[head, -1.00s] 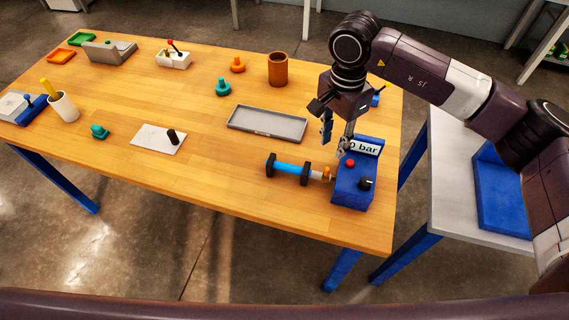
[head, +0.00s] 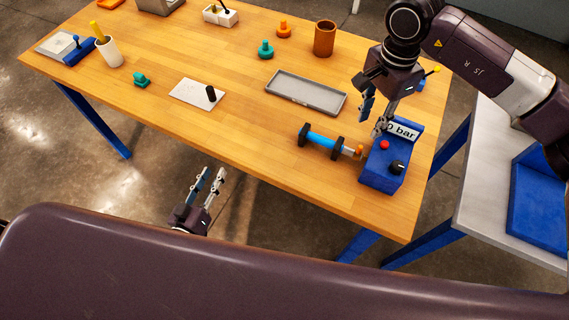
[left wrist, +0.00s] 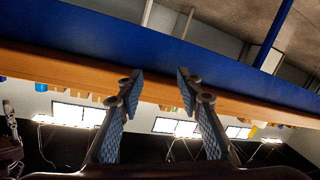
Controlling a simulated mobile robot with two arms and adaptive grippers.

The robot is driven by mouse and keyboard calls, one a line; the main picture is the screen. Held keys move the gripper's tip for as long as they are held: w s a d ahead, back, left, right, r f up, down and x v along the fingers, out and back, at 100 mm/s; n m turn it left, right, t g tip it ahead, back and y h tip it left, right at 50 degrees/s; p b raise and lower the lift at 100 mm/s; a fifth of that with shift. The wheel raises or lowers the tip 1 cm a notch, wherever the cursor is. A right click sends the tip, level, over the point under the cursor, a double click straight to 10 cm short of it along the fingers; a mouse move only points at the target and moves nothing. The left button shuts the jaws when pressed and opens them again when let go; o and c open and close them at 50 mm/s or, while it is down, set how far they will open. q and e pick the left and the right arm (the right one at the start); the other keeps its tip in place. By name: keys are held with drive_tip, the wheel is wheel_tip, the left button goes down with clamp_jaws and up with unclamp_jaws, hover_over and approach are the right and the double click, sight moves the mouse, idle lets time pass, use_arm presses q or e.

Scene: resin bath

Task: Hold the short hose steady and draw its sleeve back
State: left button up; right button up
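The short blue hose (head: 322,140) lies near the table's front right, between two black stands. A pale piece and an orange-brown sleeve-like fitting (head: 359,152) lie at its right end, against the blue box (head: 383,170) with the "0 bar" sign. My right gripper (head: 373,117) hangs just behind the box and fitting, fingers apart and pointing down, touching nothing that I can make out. My left gripper (head: 212,174) is open and empty in front of the table's front edge. Its two spread fingers fill the left wrist view (left wrist: 159,84), with the table's underside behind them.
A grey tray (head: 305,104) lies behind the hose. A white plate (head: 190,97) with a black peg, a brown cup (head: 325,38) and teal and orange knobs stand further off. The wood around the hose's left side is clear. The table's front edge (head: 230,165) lies close to my left gripper.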

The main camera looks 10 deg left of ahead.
use_arm(q)
wheel_tip(320, 180, up, 9)
drive_tip(key=w+d+n+t, duration=0.1)
drive_tip(key=t, duration=0.1)
drive_tip(key=m+g+h, duration=0.1)
drive_tip(key=m+h, duration=0.2)
drive_tip(key=m, duration=0.4)
approach(301, 138)
drive_tip(key=shift+w+a+r, duration=0.1)
drive_tip(key=shift+a, duration=0.15)
drive_tip(key=shift+w+d+r, duration=0.1)
drive_tip(key=shift+w+d, duration=0.1)
drive_tip(key=shift+d, duration=0.05)
drive_tip(key=x, duration=0.7)
drive_tip(key=shift+w+d, duration=0.15)
drive_tip(key=shift+w, duration=0.05)
drive_tip(key=shift+c, duration=0.3)
clamp_jaws()
